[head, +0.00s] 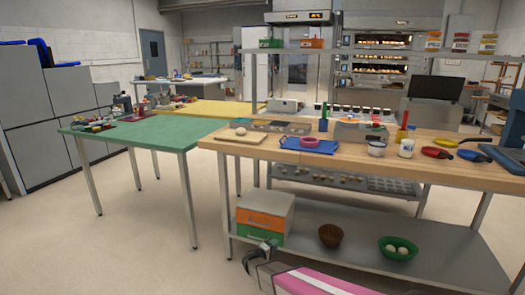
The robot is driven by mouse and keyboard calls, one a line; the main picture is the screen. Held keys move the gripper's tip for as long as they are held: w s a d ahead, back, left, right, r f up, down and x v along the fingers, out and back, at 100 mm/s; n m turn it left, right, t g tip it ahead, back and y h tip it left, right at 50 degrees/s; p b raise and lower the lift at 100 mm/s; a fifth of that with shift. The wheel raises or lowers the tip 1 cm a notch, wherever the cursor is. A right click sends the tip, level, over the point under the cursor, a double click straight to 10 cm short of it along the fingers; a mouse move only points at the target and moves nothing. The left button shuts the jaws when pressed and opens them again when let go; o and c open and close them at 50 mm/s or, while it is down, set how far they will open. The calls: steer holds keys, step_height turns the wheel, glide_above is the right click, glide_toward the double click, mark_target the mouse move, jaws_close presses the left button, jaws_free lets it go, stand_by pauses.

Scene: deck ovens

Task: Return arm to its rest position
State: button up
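My arm reaches in from the bottom edge of the head view, low in front of the wooden-topped workbench (400,157). My gripper (262,252) is at its left end, in front of the lower shelf and just below a box with orange and green drawers (263,220). It is small and seen at an angle, so I cannot tell whether its fingers are open or shut. I see no object clearly held in it. Whether it touches the shelf edge cannot be told.
The bench's lower shelf (350,224) bears a brown bowl (330,236) and a green bowl (399,249). A blue tray (309,146) lies on the benchtop. A green table (150,132) stands to the left. The floor (120,240) at front left is clear.

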steer(key=s+d+r+m+g+y, duration=0.1)
steer(key=s+d+r+m+g, duration=0.2)
steer(key=s+d+r+g, duration=0.3)
steer(key=s+d+r+m+g+y, duration=0.25)
steer(key=s+d+r+g, duration=0.25)
steer(key=s+d, duration=0.35)
steer(key=s+a+r+m+g+y, duration=0.1)
steer(key=s+r+m+y, duration=0.2)
steer(key=s+r+y, duration=0.5)
steer(key=s+r, duration=0.1)
steer(key=s, duration=0.3)
steer(key=shift+r+g, duration=0.4)
